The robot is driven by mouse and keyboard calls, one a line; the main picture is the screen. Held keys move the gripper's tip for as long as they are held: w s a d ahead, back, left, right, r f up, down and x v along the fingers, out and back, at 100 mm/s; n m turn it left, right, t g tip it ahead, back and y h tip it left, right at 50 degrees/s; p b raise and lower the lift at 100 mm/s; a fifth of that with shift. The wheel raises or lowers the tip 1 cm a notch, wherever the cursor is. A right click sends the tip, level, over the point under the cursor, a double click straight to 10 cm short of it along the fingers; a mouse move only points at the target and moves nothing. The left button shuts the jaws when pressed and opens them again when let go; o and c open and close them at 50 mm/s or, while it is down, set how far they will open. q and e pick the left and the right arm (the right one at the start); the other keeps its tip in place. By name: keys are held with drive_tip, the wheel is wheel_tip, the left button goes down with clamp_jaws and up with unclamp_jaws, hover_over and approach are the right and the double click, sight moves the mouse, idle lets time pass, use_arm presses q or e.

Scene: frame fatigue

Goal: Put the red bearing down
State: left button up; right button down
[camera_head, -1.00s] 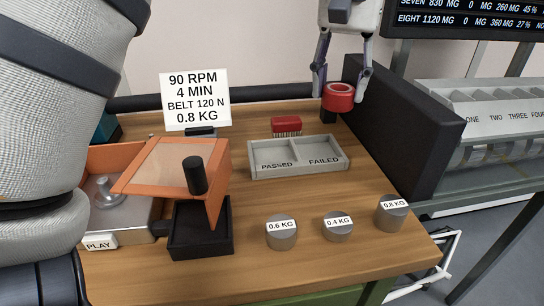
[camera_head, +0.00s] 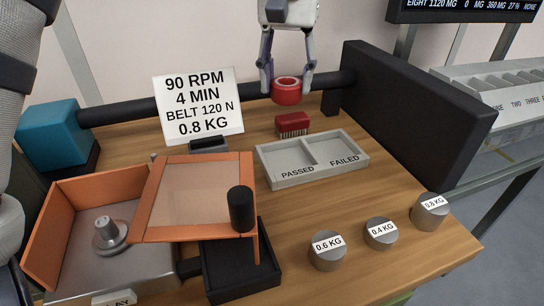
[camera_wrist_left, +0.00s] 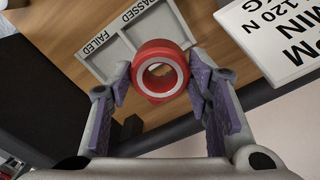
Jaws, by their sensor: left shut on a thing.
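The red bearing (camera_head: 287,93) is a short red ring with a pale inner rim. My left gripper (camera_head: 286,88) is shut on it, one finger on each side. The wrist view shows the bearing (camera_wrist_left: 139,73) between the purple fingertips of the left gripper (camera_wrist_left: 160,82), its hole facing the camera. In the head view it appears above and behind the red brush (camera_head: 293,124); its exact height is unclear. The grey tray (camera_head: 265,172) has two empty compartments, PASSED and FAILED. It stands in front of the brush. My right gripper is out of view.
A black shaft (camera_head: 190,103) runs along the back to a black upright panel (camera_head: 415,115). A sign (camera_head: 200,105) stands left of the brush. An orange-framed guard (camera_head: 195,195) is at front left. Weights (camera_head: 327,251) stand at front right. Wood right of the tray is clear.

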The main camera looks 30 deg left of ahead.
use_arm(q)
drive_tip(key=f, duration=1.4)
drive_tip(key=shift+w+d+f+b, duration=0.15)
drive_tip(key=shift+d+f+b, duration=0.15)
drive_tip(key=shift+d, duration=0.1)
drive_tip(key=o, duration=1.3)
drive_tip(key=shift+f, duration=0.1)
drive_tip(key=shift+o, duration=0.2)
wheel_tip(320, 180, up, 12)
